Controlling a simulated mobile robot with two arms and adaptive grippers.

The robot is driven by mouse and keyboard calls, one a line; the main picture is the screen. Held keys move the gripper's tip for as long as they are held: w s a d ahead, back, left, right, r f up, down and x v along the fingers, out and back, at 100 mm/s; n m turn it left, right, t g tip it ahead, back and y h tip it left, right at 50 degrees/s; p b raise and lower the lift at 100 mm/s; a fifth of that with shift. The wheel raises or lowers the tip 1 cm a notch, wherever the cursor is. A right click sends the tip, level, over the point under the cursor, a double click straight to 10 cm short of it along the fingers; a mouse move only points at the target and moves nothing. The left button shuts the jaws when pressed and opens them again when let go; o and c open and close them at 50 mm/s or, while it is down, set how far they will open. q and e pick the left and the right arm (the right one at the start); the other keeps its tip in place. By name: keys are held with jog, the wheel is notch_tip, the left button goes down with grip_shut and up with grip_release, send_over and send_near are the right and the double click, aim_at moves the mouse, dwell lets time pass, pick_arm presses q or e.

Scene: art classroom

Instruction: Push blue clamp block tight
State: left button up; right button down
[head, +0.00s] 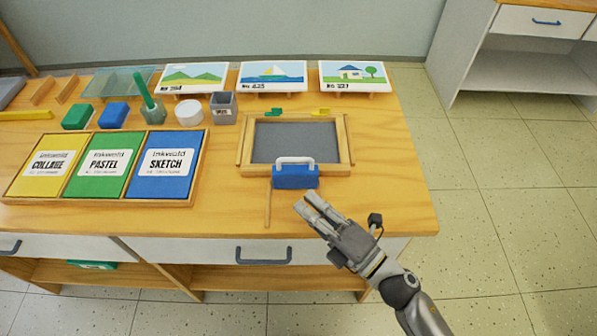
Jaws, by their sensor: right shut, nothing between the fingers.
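The blue clamp block (296,178) with a white handle on top (296,160) sits at the front edge of a wooden frame (245,158) with a grey panel (291,142). From this angle I cannot tell whether the block touches the frame. My right gripper (311,202) is shut and empty. Its fingertips are just in front and to the right of the block, over the table's front part. They look apart from the block. My left gripper is not in view.
Green (275,112) and yellow (321,112) clamps sit behind the frame. A tray (14,190) of labelled sheets is at left. Picture cards (352,75) stand at the back. The table's right side (392,150) is clear.

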aim_at(281, 162)
jog(key=w, duration=0.1)
jog(key=w+a, duration=0.1)
jog(key=w, duration=0.1)
jog(key=w+a+r+p, duration=0.1)
jog(key=w, duration=0.1)
jog(key=shift+a+r, duration=0.1)
jog(key=shift+a, duration=0.05)
jog(key=shift+w, duration=0.25)
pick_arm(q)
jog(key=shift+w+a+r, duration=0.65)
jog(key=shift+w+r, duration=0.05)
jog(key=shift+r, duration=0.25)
pick_arm(e)
jog(key=shift+w, duration=0.25)
jog(key=shift+w, duration=0.1)
